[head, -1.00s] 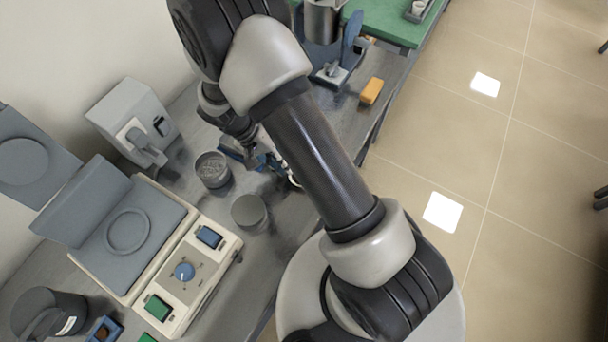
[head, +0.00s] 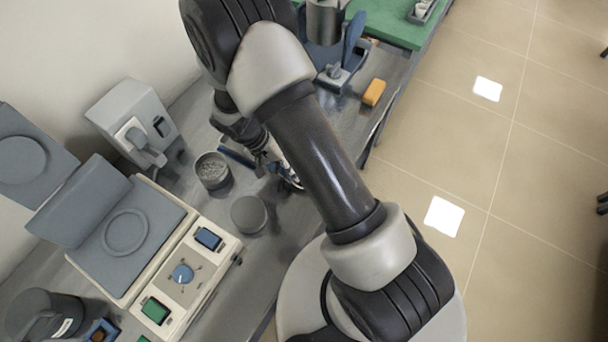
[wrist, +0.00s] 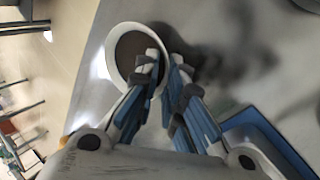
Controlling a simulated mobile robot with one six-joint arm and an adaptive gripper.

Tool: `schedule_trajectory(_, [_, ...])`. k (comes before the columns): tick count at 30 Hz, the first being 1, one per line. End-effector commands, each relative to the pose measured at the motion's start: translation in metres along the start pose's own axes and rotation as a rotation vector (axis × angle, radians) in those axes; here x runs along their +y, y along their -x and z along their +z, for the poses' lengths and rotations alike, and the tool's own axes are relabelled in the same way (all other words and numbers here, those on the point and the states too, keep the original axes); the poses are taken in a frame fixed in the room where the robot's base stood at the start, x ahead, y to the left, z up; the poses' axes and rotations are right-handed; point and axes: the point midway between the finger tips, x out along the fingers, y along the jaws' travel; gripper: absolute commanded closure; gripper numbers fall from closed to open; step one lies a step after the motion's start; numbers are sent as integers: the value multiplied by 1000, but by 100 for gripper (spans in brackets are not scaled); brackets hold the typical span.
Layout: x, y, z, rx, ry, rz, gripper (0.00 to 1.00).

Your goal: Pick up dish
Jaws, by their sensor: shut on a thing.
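The dish (wrist: 128,46) is a round white cup with a dark grey inside, seen in the wrist view over the grey bench. My gripper (wrist: 165,64) is shut on the dish's wall, with one blue-and-grey finger inside the rim and the other outside. In the head view my gripper (head: 268,160) is low near the bench and partly covered by my arm, so the dish is mostly hidden there. I cannot tell whether the dish touches the bench.
A jar with pale contents (head: 212,170) and a round grey lid (head: 249,214) stand left of my gripper. A blue tray edge (wrist: 270,135) lies close to the fingers. An orange block (head: 374,92) sits near the bench edge, and a furnace-like device (head: 150,240) is at lower left.

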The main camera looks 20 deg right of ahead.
Motion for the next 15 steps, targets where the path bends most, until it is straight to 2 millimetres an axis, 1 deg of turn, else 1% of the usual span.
schedule_trajectory(5, [1,1,0,0,0,0,100])
schedule_trajectory(8, [3,6,0,1,0,0,100])
schedule_trajectory(11, [8,14,0,1,0,0,100])
schedule_trajectory(14, [15,29,0,2,-2,-2,100])
schedule_trajectory(15, [19,36,-1,2,-3,-3,100])
